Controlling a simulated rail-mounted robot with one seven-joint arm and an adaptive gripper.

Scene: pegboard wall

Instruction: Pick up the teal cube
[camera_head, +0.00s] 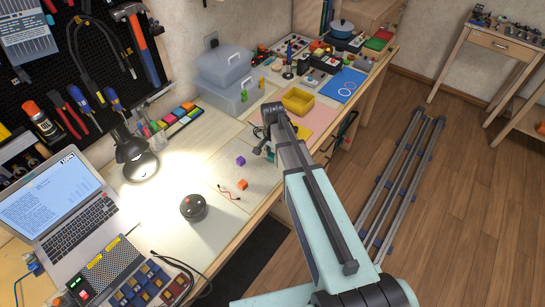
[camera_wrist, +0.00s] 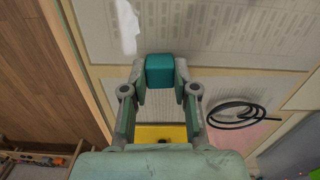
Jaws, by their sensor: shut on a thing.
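The teal cube (camera_wrist: 160,70) is between the two fingertips of my gripper (camera_wrist: 160,84) in the wrist view, with a finger against each side. My gripper is shut on it. I cannot tell from these views how far the cube is above the bench.
A purple cube (camera_head: 241,160) and an orange cube (camera_head: 243,185) lie on the bench near my gripper. A yellow bin (camera_head: 297,101) stands beyond it. A coiled black cable (camera_wrist: 238,115) and a white object (camera_wrist: 127,25) show in the wrist view.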

